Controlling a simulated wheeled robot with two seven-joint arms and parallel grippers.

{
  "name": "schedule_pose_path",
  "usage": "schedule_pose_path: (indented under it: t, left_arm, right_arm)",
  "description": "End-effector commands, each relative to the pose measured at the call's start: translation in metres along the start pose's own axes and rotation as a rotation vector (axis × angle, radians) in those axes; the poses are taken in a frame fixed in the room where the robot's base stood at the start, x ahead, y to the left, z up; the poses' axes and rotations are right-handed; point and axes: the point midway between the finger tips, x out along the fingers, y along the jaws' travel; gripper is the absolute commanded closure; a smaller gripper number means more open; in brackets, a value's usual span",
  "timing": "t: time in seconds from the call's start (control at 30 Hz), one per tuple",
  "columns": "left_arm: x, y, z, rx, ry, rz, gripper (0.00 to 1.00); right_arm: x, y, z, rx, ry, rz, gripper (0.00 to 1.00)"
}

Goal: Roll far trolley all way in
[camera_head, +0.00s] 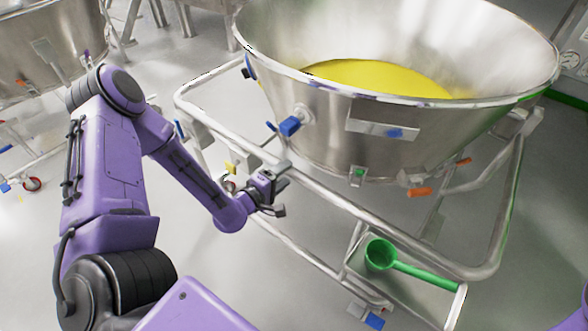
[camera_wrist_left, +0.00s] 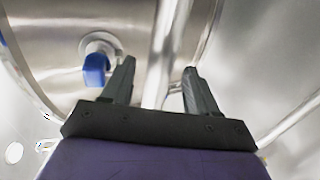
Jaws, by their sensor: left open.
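A large steel bowl trolley (camera_head: 330,125) holding yellow powder (camera_head: 385,77) fills the centre and right of the head view, on a tubular frame (camera_head: 320,205). A second steel bowl trolley (camera_head: 40,45) stands farther off at the upper left. I cannot tell for certain which one the task calls far. My left gripper (camera_head: 279,196) is open at the near frame tube of the central trolley. In the left wrist view a steel tube (camera_wrist_left: 162,60) passes between the open fingers (camera_wrist_left: 155,85); contact cannot be told. My right gripper is out of view.
A green scoop (camera_head: 385,255) lies on a small shelf at the front of the central trolley's frame. Blue-handled fittings (camera_head: 290,126) stick out from the bowl. A red caster (camera_head: 32,184) shows under the left trolley. Grey floor (camera_head: 190,265) is clear between the trolleys.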

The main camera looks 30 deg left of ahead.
Motion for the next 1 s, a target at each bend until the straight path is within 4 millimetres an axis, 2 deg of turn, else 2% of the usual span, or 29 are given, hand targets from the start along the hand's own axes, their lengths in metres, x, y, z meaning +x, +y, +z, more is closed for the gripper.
schedule_pose_path:
  t: [0.1,0.23,0.37,0.57,0.6,0.67,0.7,0.77,1.0]
  left_arm:
    - [0.026,-0.002,0.000,0.003,-0.001,-0.001,0.41]
    - [0.044,-0.002,0.000,0.004,-0.001,-0.002,0.41]
    - [0.052,-0.001,0.001,0.001,-0.001,-0.003,0.41]
    - [0.053,-0.001,0.001,0.001,-0.001,-0.003,0.41]
    - [0.052,-0.001,0.001,0.001,-0.001,-0.003,0.48]
    - [0.052,-0.001,0.001,0.001,-0.001,-0.003,0.67]
    - [0.052,-0.001,0.001,0.001,-0.001,-0.003,0.80]
    - [0.052,-0.001,0.001,0.001,-0.001,-0.003,1.00]
    - [0.055,-0.001,0.000,0.002,0.001,-0.003,1.00]
  right_arm:
    - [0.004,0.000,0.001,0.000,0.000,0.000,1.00]
    - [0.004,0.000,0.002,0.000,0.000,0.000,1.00]
    - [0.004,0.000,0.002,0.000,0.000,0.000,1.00]
    - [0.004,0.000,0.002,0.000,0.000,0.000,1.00]
    - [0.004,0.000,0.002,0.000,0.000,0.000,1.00]
    - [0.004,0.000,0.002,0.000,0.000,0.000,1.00]
    - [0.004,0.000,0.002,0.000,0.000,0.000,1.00]
    - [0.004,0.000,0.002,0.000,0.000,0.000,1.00]
    - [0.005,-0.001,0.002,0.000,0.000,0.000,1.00]
